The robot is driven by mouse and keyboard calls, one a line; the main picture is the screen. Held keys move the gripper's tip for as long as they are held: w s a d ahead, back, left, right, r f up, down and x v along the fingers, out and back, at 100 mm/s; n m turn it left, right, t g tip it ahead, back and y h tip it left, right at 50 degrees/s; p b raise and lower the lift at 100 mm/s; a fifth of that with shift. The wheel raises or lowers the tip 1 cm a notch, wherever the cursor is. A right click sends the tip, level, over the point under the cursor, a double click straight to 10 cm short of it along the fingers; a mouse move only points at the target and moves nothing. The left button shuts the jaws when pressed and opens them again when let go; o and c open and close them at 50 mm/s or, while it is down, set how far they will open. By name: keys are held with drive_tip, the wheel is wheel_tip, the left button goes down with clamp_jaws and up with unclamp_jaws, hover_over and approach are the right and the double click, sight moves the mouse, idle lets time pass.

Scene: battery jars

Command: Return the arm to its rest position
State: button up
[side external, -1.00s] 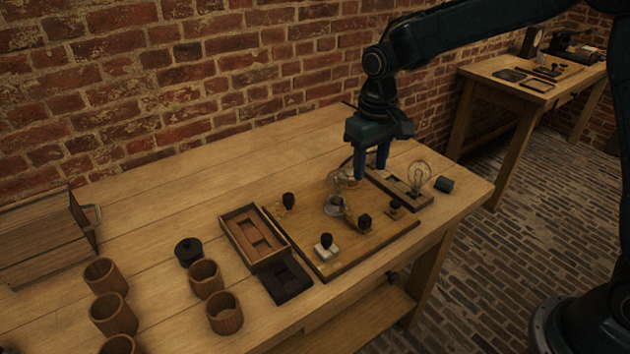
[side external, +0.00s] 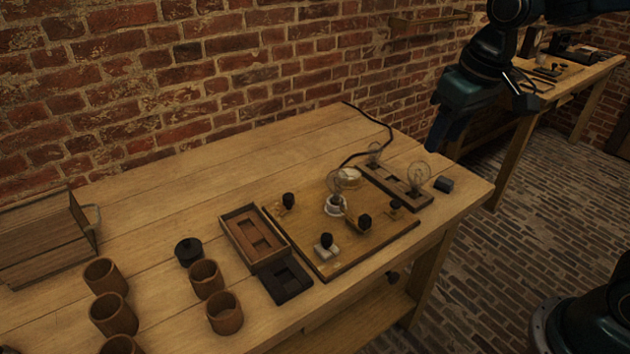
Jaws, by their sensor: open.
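My gripper (side external: 440,138) hangs in the air above and beyond the bench's right end, tilted, with its blue fingers pointing down and left. It is open, and nothing shows between the fingers, which overlap in this view. The wooden circuit board (side external: 312,262) lies on the bench to the left of the gripper, well apart from it. A glass bulb (side external: 337,188) stands upright in a white holder (side external: 336,205) on the board.
Several clay jars (side external: 205,280) stand at the front left. A black cable (side external: 376,130) loops at the back. The back-left bench top (side external: 200,190) is clear.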

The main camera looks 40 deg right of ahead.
drive_tip(key=s+d+r+t, duration=0.1)
drive_tip(key=s+d+t, duration=0.1)
drive_tip(key=s, duration=1.3)
drive_tip(key=shift+d+t, duration=0.15)
drive_tip(key=shift+t, duration=0.35)
drive_tip(key=shift+o, duration=0.6)
drive_tip(key=shift+r, duration=0.1)
